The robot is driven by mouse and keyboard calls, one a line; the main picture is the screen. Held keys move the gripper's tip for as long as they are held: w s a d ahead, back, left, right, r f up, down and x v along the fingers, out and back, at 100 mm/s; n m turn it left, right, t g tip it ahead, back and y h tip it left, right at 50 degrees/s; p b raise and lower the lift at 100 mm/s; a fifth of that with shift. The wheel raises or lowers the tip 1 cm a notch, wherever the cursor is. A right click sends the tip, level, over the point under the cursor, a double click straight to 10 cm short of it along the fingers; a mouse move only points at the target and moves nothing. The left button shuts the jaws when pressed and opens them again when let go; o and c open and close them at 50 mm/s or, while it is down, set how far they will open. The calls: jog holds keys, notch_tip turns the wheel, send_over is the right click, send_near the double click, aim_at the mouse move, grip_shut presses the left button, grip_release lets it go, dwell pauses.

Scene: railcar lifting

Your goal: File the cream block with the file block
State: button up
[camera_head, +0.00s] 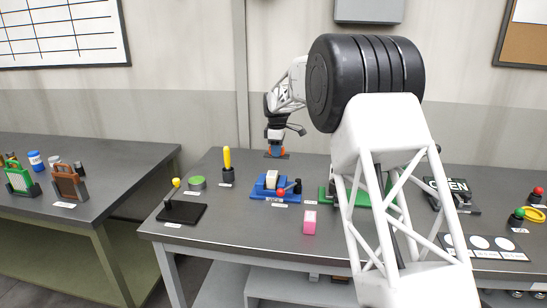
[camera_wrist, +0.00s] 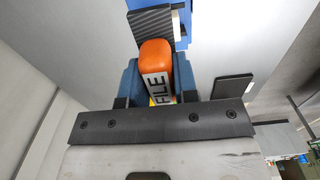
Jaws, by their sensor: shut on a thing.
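The orange file block, lettered FILE, (camera_wrist: 156,60) is held between my gripper's blue fingers in the wrist view; a dark ribbed face (camera_wrist: 152,24) shows at its far end. In the head view my gripper (camera_head: 276,149) is shut on it, above the back of the table. The cream block (camera_head: 271,177) sits in a blue vise (camera_head: 262,190) with a red-ended lever, in front of and below my gripper. The file block appears apart from the cream block. A blue part at the top of the wrist view may be the vise; I cannot tell.
A yellow-handled tool (camera_head: 227,160) stands in a black holder to the left, near a green round pad (camera_head: 197,183) and a black plate (camera_head: 182,213). A pink block (camera_head: 309,222) stands at the front. My arm hides part of a green item.

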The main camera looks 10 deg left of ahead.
jog(key=shift+w+r, duration=0.1)
jog(key=shift+w, duration=0.15)
